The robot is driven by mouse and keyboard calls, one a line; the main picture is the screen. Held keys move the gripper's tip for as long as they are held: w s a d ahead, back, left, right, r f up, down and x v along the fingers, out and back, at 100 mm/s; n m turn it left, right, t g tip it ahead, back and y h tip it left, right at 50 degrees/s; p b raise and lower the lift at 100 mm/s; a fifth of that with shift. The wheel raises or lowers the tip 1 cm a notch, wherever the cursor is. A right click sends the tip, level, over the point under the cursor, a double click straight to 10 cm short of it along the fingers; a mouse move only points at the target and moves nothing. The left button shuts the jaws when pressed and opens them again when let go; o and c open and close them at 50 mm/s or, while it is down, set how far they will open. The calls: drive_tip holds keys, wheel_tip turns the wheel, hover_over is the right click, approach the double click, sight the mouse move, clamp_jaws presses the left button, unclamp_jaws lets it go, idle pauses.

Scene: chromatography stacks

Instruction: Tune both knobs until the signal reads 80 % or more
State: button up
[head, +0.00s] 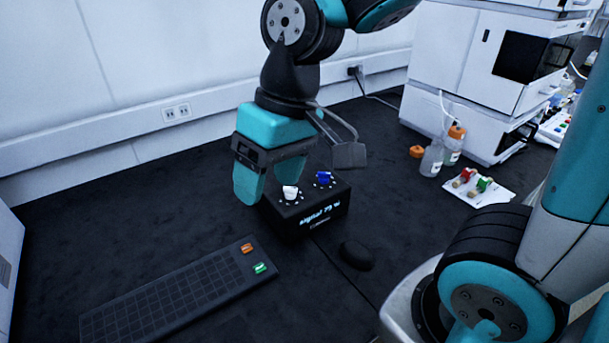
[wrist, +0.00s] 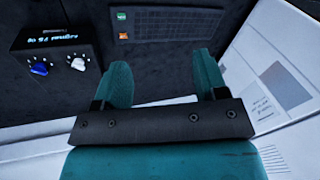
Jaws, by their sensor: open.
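A black box (head: 310,228) with a lit display stands on the dark bench. Its display reads signal in the seventies; the last digit is hard to tell. A white knob (head: 290,192) and a blue knob (head: 323,178) sit on its top, ringed by marks. In the wrist view, the blue knob (wrist: 39,68) and white knob (wrist: 77,63) are at upper left. My gripper (head: 262,190) is open and empty, pointing down just left of and behind the box in the head view. In the wrist view, its teal fingers (wrist: 163,82) are apart, with neither knob between them.
A dark keyboard (head: 180,300) with an orange and a green key lies left in front of the box. A black mouse (head: 356,255) is at its right. Bottles (head: 432,158), a white tray (head: 478,186) and white instruments (head: 450,60) stand at right. A wall is behind.

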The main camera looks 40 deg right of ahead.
drive_tip(key=w+d+f+m+h, duration=0.15)
drive_tip(key=w+d+m, duration=0.45)
drive_tip(key=w, duration=0.6)
drive_tip(key=m+h+p, duration=0.1)
drive_tip(key=m+h, duration=0.1)
drive_tip(key=m, duration=0.4)
approach(290, 192)
drive_tip(key=shift+m, duration=0.3)
drive_tip(key=f+p, duration=0.1)
drive_tip(key=f, duration=0.1)
drive_tip(key=f+p, duration=0.1)
drive_tip(key=f, duration=0.4)
drive_tip(key=shift+w+d+f+p, duration=0.35)
drive_tip(key=shift+f+p, duration=0.05)
drive_tip(key=c, duration=0.9)
